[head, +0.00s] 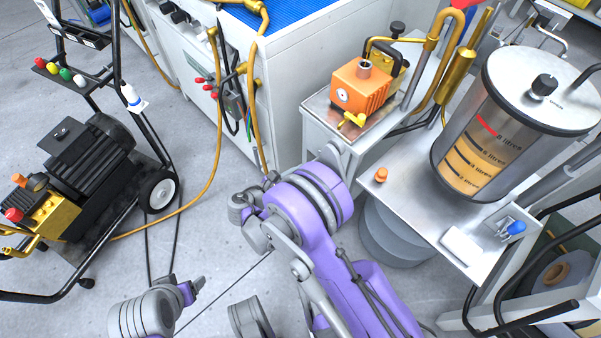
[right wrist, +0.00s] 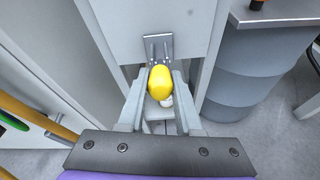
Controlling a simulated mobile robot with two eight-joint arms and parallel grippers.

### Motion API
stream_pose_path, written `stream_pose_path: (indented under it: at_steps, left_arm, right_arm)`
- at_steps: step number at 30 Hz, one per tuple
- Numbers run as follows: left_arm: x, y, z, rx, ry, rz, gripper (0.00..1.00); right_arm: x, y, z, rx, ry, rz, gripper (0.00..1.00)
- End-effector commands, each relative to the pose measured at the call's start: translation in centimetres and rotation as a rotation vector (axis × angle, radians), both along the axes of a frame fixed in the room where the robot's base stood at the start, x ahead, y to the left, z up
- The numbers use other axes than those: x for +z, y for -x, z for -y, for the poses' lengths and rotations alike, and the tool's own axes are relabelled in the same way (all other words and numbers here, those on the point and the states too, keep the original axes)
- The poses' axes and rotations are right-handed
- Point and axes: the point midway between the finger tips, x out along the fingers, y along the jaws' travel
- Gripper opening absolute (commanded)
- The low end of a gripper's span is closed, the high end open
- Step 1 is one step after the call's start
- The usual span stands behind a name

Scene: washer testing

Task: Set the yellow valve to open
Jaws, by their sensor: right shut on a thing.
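A rounded yellow valve handle (right wrist: 161,84) sits in front of a metal plate (right wrist: 158,45) on the pale cabinet front in the right wrist view. My right gripper (right wrist: 160,78) has a finger on each side of the handle and is shut on it. A small white part shows just below the handle. In the head view my purple right arm hides this spot.
A metal shelf (head: 411,170) with an orange knob (head: 381,175) and a clear tank (head: 490,145) stands at the right. A grey drum (right wrist: 245,65) stands beside the cabinet. A pressure washer (head: 85,165) stands at the left, with a hose (head: 200,200) and open floor between.

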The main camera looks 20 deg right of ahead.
Motion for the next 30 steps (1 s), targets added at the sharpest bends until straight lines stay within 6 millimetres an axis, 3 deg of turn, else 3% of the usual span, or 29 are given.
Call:
stream_pose_path:
  at_steps: [4, 5, 9, 20, 30]
  left_arm:
    - [0.0, 0.0, 0.0, 0.0, 0.0, 0.0, 0.71]
    - [0.0, 0.0, 0.0, 0.0, 0.0, 0.0, 0.71]
    - [0.0, 0.0, 0.0, 0.0, 0.0, 0.0, 0.71]
    - [0.1, 0.0, 0.0, 0.0, 0.0, 0.0, 0.71]
    - [1.2, 0.2, 0.0, 0.0, 0.0, -0.001, 0.71]
  right_arm:
    - [-0.1, 0.0, 0.0, -0.001, -0.001, -0.001, 0.0]
    - [-0.1, 0.0, 0.0, -0.001, -0.001, -0.001, 0.37]
    - [-0.1, 0.0, 0.0, -0.001, -0.002, -0.001, 0.62]
    - [0.1, 0.1, -0.3, 0.0, -0.002, -0.001, 0.63]
    - [2.2, 2.3, -5.6, 0.003, -0.002, -0.001, 0.63]
